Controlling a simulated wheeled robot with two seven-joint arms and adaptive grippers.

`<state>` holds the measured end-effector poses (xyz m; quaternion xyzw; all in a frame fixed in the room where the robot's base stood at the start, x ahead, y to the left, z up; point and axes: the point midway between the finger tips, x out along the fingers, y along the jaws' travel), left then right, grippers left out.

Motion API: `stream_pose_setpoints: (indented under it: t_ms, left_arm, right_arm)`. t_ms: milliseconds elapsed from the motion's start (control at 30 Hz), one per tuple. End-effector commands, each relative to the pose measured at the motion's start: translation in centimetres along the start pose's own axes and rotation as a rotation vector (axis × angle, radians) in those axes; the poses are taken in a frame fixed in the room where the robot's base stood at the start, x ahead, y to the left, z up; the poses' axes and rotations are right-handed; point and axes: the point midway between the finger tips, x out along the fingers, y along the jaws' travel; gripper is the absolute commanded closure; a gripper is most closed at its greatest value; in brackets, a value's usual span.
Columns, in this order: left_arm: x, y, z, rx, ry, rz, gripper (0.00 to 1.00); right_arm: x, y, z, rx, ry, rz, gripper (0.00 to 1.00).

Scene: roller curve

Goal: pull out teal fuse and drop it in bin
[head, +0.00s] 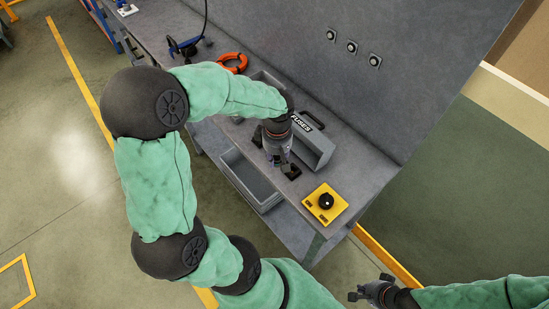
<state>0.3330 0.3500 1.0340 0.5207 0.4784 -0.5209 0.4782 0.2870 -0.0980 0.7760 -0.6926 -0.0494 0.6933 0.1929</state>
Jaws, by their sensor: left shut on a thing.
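My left gripper (277,160) points down over the bench beside the grey box marked FUSES (318,147). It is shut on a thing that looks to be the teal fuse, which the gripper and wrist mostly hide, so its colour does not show. A grey open bin (243,189) is at the bench's front edge, left of and below the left gripper. It looks empty. My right gripper (367,288) is at the bottom right, off the bench over the floor, with its fingers apart and nothing between them.
A yellow block with a black knob (325,203) stands at the bench's right end. An orange ring (233,62) and another grey container (268,78) lie behind my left arm. The bench's back panel (390,95) carries several round knobs.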

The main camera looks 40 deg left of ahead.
Motion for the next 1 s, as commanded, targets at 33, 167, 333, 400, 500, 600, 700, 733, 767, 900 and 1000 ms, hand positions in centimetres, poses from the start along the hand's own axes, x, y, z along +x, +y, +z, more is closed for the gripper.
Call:
stream_pose_setpoints:
  t_ms: [33, 167, 333, 400, 500, 600, 700, 733, 767, 900, 1000]
  left_arm:
    - [0.1, 0.2, 0.0, 0.001, 0.000, 0.000, 1.00]
    - [0.4, 0.6, 0.1, 0.001, 0.000, 0.000, 1.00]
    - [0.7, 1.0, 0.3, 0.002, 0.000, -0.001, 1.00]
    - [0.8, 1.2, 0.3, 0.002, 0.000, 0.000, 1.00]
    - [1.0, 1.5, 0.4, 0.001, 0.000, 0.000, 1.00]
    - [1.1, 1.8, 0.5, 0.001, 0.000, 0.000, 1.00]
    - [1.3, 2.1, 0.6, 0.001, 0.000, 0.000, 1.00]
    - [1.4, 2.2, 0.6, 0.002, 0.000, 0.000, 1.00]
    - [1.4, 2.2, 0.6, 0.002, 0.000, 0.000, 1.00]
    - [1.7, 2.7, 0.7, 0.002, 0.000, 0.000, 1.00]
    - [1.8, 2.9, 0.8, 0.001, 0.000, 0.001, 1.00]
  right_arm:
    - [0.1, 0.1, 0.0, 0.000, 0.000, 0.000, 1.00]
    - [0.3, 0.1, 0.0, 0.000, 0.000, 0.000, 1.00]
    - [0.6, 0.2, 0.0, 0.000, 0.000, 0.000, 1.00]
    - [0.7, 0.2, 0.0, 0.000, 0.000, 0.000, 1.00]
    - [0.8, 0.3, 0.0, 0.000, 0.000, 0.000, 1.00]
    - [1.0, 0.3, 0.0, 0.000, 0.000, 0.000, 1.00]
    - [1.1, 0.4, 0.0, 0.000, 0.000, 0.000, 1.00]
    - [1.2, 0.4, 0.0, 0.000, 0.000, 0.000, 1.00]
    - [1.2, 0.4, -0.1, 0.000, 0.000, 0.000, 1.00]
    - [1.4, 0.5, -0.1, 0.000, 0.000, 0.000, 1.00]
    - [1.6, 0.6, -0.1, 0.000, 0.000, 0.000, 1.00]
